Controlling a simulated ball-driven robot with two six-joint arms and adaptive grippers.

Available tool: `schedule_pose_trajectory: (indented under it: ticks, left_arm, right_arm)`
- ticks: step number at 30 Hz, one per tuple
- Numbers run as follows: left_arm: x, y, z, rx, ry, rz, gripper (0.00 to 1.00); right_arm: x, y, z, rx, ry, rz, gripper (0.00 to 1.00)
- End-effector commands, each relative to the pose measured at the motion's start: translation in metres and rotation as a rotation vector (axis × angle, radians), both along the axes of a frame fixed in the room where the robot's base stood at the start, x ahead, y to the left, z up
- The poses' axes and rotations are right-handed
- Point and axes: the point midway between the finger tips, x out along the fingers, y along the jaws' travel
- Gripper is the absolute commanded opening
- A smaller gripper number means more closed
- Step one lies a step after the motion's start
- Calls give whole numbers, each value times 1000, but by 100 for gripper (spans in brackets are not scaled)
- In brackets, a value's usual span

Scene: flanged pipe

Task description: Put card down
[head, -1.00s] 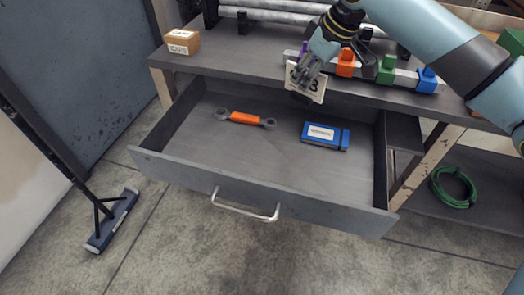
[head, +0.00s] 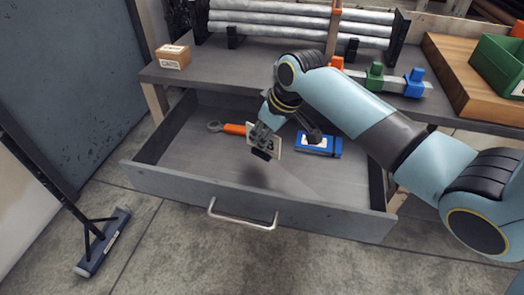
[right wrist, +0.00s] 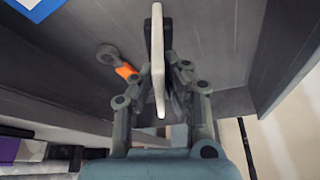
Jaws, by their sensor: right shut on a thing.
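The card (head: 270,144) is a pale, upright plate with dark marks. My right gripper (head: 262,136) is shut on it and holds it over the open drawer (head: 200,185). In the right wrist view the card (right wrist: 158,65) shows edge-on between the fingers of the right gripper (right wrist: 160,85). A dark piece shows right beside the card there. I cannot tell how high above the drawer floor the card is. My left gripper is not in view.
The drawer's front left floor is clear. A cardboard box (head: 172,57), pipes (head: 300,30) and coloured blocks (head: 375,76) are on the bench above.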

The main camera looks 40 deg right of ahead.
Motion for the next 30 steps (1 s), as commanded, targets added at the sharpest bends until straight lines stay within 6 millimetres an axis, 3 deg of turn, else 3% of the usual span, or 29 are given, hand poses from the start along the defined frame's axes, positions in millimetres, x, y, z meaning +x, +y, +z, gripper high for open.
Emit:
schedule_pose_trajectory:
  ticks: [4, 10, 21, 22, 27, 30]
  left_arm:
    - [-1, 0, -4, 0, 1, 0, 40]
    - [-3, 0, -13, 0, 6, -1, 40]
    - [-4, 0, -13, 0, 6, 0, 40]
    - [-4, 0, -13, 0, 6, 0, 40]
    - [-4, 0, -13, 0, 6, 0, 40]
    - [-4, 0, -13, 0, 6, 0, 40]
  right_arm:
    - [1, 2, -10, -1, 1, 0, 0]
    - [1, 2, -41, -1, 2, 0, 0]
    - [1, 2, -44, -1, 0, 0, 0]
    - [1, 2, -43, -1, 0, 0, 10]
    - [1, 2, -43, -1, 0, 0, 31]
    - [1, 1, -43, -1, 0, 0, 31]
